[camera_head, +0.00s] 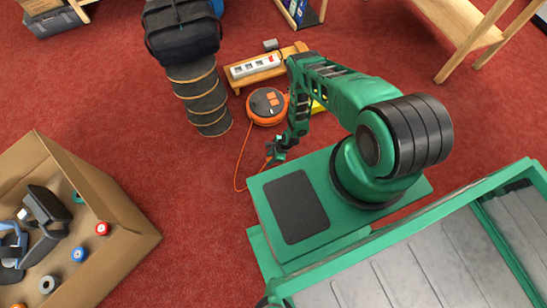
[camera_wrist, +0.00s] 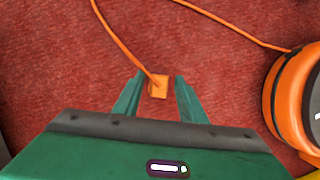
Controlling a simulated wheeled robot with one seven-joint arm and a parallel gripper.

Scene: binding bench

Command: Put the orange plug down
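The orange plug (camera_wrist: 158,88) shows in the wrist view between the two fingertips of my gripper (camera_wrist: 158,80), with a narrow gap of red carpet on each side of it. The fingers are apart and do not appear to touch it. Its orange cable (camera_wrist: 120,43) runs up and away across the carpet. In the head view my gripper (camera_head: 275,153) is low near the floor, left of my base. The plug is too small there to make out clearly. I cannot tell exactly whether the plug rests on the carpet (camera_wrist: 50,70).
The orange cable reel (camera_head: 267,104) stands just beyond my gripper. A white power strip (camera_head: 256,66) lies on a wooden board behind it. A dark ribbed column (camera_head: 200,98) with a black bag stands to the left. An open cardboard box (camera_head: 118,240) is at lower left.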

